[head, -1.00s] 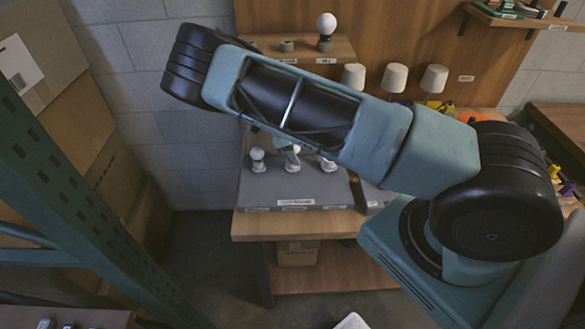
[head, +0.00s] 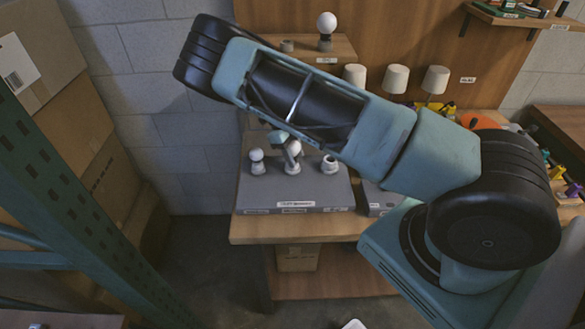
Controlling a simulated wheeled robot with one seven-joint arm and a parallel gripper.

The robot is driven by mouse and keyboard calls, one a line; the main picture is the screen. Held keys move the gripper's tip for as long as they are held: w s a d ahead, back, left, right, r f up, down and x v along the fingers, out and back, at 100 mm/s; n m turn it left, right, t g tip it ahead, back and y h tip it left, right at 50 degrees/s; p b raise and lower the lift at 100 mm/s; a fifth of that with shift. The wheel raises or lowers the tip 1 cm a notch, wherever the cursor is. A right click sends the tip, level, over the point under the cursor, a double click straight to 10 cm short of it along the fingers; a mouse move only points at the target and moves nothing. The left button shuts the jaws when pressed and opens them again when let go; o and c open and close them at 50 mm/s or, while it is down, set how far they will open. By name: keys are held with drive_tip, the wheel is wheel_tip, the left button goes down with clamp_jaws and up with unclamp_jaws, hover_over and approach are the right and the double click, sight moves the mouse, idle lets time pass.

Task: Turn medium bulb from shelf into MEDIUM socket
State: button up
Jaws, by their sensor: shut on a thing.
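My gripper is shut on this bulb; the fingers are small and partly hidden by my forearm. Whether the bulb is fully seated cannot be told. The labels are too small to read.
A wooden shelf (head: 338,48) behind holds a small grey holder (head: 287,46) and a round white bulb on a stand (head: 326,30). Several white lampshades (head: 396,79) stand to the right. My forearm hangs over the back of the box. Open floor lies at the left front.

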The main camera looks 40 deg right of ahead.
drive_tip(key=m, duration=0.2)
drive_tip(key=m+y+b, duration=0.1)
drive_tip(key=m, duration=0.1)
drive_tip(key=shift+a+f+y, duration=0.1)
drive_tip(key=shift+y, duration=0.2)
drive_tip(key=shift+a+m+g+y+b, duration=0.1)
drive_tip(key=shift+m+g+y+b, duration=0.25)
drive_tip(key=shift+m, duration=0.55)
drive_tip(key=shift+o, duration=0.2)
drive_tip(key=shift+m+y, duration=0.25)
drive_tip(key=shift+m, duration=0.45)
drive_tip(key=o, duration=0.9)
drive_tip(key=shift+w, duration=0.1)
drive_tip(key=shift+r, duration=0.25)
